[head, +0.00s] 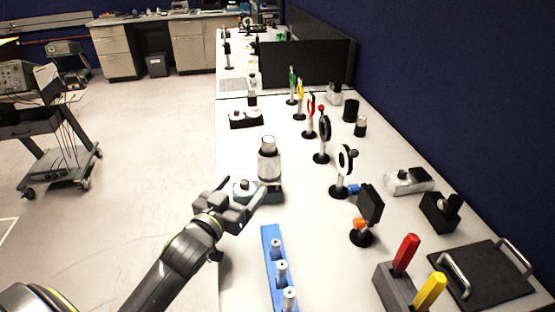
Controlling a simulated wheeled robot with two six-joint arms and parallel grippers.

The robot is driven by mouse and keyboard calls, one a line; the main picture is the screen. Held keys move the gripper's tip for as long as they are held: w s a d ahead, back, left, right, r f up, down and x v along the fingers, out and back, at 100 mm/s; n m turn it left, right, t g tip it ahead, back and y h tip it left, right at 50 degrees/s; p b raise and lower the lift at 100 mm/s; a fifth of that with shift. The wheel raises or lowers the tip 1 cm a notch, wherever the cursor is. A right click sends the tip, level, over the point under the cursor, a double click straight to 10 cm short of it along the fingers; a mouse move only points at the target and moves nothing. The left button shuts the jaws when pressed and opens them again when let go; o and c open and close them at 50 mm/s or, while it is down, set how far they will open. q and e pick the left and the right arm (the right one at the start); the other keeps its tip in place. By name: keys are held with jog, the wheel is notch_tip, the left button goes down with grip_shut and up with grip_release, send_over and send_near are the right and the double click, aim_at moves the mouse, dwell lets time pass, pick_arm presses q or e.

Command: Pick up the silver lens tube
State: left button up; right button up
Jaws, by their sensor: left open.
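A silver tube (269,165), which looks like the lens tube, stands upright near the left edge of the white table, with a lighter, narrower top. Its foot is beside or on a dark teal base (274,193); I cannot tell which. My left gripper (245,188) is open at the table's left edge, just in front of and to the left of the tube. Its fingers point towards the tube's lower part and hide some of the teal base and a small silver-topped piece there. I see nothing held in it. My right gripper is not in view.
A blue rack (269,251) with several small silver pieces lies nearer. Lens and filter mounts, including a black ring mount (322,138) and a white-faced one (343,165), line the table's middle. A black two-part fixture (246,119) stands behind the tube. Bare table lies right of the tube.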

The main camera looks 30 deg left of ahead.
aim_at(263, 162)
pick_arm(q)
jog(key=w+p, duration=0.1)
jog(key=w, duration=0.4)
jog(key=w+p, duration=0.1)
jog(key=w, duration=0.4)
jog(key=shift+w+a+r, duration=0.1)
jog(key=shift+w+r, duration=0.1)
jog(key=shift+w, duration=0.1)
jog(key=shift+w+p, duration=1)
jog(key=shift+w, duration=1.65)
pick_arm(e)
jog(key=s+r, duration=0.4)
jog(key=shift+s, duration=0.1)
pick_arm(q)
jog(key=c, duration=1.2)
